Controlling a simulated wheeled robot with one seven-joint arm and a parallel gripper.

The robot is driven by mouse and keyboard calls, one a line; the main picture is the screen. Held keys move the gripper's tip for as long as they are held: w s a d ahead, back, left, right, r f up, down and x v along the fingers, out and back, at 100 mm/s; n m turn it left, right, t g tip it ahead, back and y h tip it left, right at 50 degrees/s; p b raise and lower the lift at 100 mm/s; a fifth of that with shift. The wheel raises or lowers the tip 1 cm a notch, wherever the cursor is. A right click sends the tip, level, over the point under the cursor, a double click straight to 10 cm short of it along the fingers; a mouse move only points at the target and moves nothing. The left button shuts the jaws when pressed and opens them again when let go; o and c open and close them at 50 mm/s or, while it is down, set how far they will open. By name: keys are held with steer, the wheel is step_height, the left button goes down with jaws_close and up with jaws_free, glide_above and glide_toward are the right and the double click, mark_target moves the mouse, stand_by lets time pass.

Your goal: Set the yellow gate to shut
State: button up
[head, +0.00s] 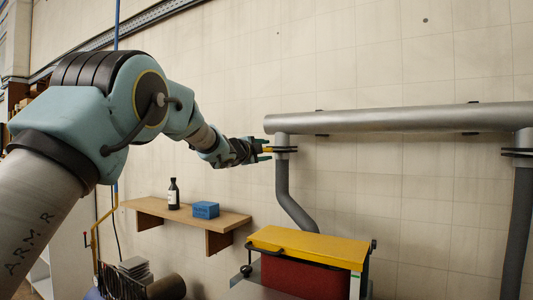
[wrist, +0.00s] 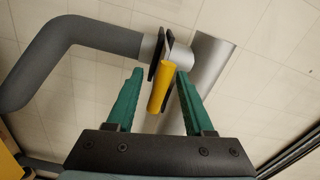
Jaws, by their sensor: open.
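The yellow gate (wrist: 159,88) is a small yellow bar standing out from the black flanges where a grey pipe meets the metal duct. In the head view the yellow gate (head: 267,149) shows only as a small patch by the left flange, partly hidden by my gripper. My gripper (wrist: 160,72) is open, with its green fingers on either side of the yellow bar, which lies nearer the right finger. Whether a finger touches it I cannot tell. In the head view my gripper (head: 265,150) reaches the flange from the left.
A horizontal metal duct (head: 400,119) runs along the wall, with a second flanged branch (head: 517,152) at right. Below stand a red box with a yellow lid (head: 310,246) and a wooden shelf (head: 150,207) holding a dark bottle (head: 173,195) and a blue block (head: 205,210).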

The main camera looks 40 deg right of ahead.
steer(key=b+v, duration=0.3)
steer(key=v, duration=0.6)
steer(key=shift+a+b, duration=0.35)
steer(key=shift+s, duration=0.1)
